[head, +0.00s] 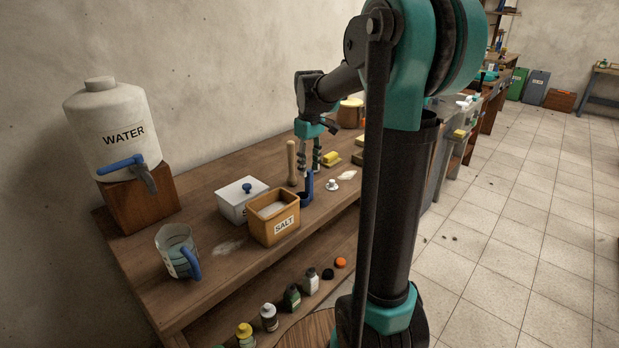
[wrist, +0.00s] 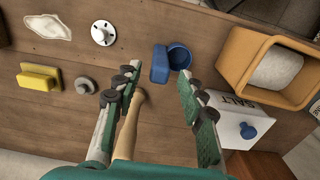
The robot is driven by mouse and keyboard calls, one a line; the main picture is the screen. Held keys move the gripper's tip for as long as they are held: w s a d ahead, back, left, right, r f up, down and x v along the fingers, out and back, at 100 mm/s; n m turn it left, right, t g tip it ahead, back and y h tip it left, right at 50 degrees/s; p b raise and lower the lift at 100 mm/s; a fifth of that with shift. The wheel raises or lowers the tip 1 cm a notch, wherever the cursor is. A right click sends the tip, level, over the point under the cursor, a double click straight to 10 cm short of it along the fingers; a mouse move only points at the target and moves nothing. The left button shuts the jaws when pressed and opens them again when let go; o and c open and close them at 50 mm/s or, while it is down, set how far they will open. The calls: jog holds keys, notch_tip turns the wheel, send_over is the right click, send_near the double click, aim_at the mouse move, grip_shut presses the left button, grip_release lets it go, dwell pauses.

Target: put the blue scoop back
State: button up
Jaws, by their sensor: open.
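The blue scoop (head: 306,198) stands on the workbench just right of the wooden salt box (head: 268,226), its handle pointing up. In the wrist view the scoop's handle (wrist: 159,65) and round cup (wrist: 179,56) show just beyond my fingertips. My gripper (head: 309,170) is open and points down over the scoop, one finger to each side of the handle. In the wrist view my gripper (wrist: 158,79) holds nothing. I cannot tell how far the fingertips reach down beside the handle. The salt box (wrist: 232,58) is open and holds white salt.
A white lidded box (head: 234,207) with a blue knob stands beside the salt box. A wooden pestle (head: 292,165) stands close to my gripper. A white disc (head: 332,185), yellow sponge (head: 331,158), measuring jug (head: 175,252) and water container (head: 108,130) are also on the bench.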

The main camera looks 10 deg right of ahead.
notch_tip(320, 180, up, 6)
jog(key=shift+f, duration=0.15)
jog(key=s+d+f+m+t, duration=0.2)
jog(key=s+f+m+t, duration=0.2)
jog(key=s+f, duration=1.7)
jog(key=s+m, duration=0.2)
jog(key=m, duration=0.1)
jog(key=shift+f, duration=0.25)
